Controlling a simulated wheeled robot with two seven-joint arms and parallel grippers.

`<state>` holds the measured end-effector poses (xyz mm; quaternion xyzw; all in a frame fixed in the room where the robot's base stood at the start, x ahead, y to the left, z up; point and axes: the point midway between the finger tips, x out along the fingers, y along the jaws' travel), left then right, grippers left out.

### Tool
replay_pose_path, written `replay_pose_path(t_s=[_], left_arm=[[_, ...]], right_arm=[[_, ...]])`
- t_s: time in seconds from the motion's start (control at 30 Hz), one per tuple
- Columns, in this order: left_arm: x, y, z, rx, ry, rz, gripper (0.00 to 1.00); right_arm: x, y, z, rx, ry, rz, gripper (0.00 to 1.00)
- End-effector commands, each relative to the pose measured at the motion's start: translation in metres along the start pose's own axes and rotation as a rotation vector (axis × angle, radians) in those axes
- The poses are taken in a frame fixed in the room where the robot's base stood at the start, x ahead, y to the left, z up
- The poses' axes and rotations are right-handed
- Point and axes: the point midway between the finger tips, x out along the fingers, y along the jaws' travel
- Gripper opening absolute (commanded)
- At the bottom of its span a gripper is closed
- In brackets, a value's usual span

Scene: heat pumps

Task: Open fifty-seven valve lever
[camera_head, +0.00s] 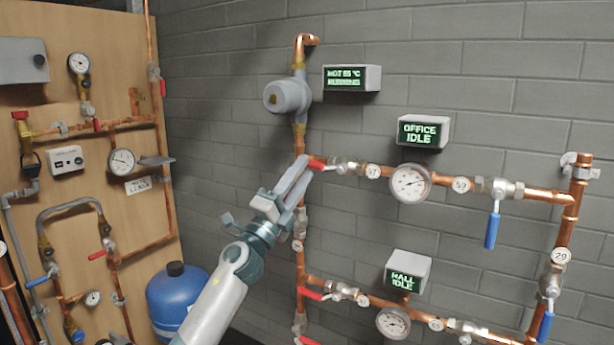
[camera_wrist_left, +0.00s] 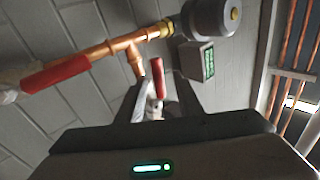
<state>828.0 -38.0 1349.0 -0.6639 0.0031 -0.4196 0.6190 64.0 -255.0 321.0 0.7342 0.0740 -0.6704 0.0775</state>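The valve tagged 57 (camera_head: 373,171) sits on the upper copper branch, left of the round gauge below the OFFICE display. Its short red lever (camera_head: 316,163) reaches left from the valve body toward the vertical pipe. My left gripper (camera_head: 299,182) is close to the lever's free end in the head view, just below and left of it. In the left wrist view the fingers (camera_wrist_left: 155,100) are spread, with a red lever (camera_wrist_left: 157,78) showing in the gap between them. I cannot tell whether a finger touches it. My right gripper is not in view.
A second red lever (camera_wrist_left: 55,75) is close on the left in the wrist view. A grey pump (camera_head: 287,96) is above the gripper. Blue levers (camera_head: 492,230) hang at right. The lower HALL branch has another red lever (camera_head: 313,294). A wooden pipe panel stands left.

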Motion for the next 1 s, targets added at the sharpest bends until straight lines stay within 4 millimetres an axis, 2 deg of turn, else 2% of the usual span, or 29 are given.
replay_pose_path(t_s=[0.33,0.37,0.5,0.77,1.0], left_arm=[[-0.001,0.000,0.002,0.000,0.000,-0.002,0.33],[-0.001,0.000,0.002,0.000,0.000,-0.002,0.31],[-0.002,-0.001,0.002,-0.010,-0.004,-0.004,0.00],[-0.012,-0.009,0.013,-0.152,-0.052,-0.027,0.00],[-0.023,-0.026,0.028,-0.436,-0.107,-0.064,0.00]], right_arm=[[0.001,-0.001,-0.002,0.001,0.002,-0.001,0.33],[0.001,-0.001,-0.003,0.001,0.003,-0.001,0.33],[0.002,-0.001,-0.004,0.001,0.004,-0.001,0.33],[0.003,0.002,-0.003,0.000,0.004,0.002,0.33],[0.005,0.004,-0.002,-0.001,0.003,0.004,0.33]])
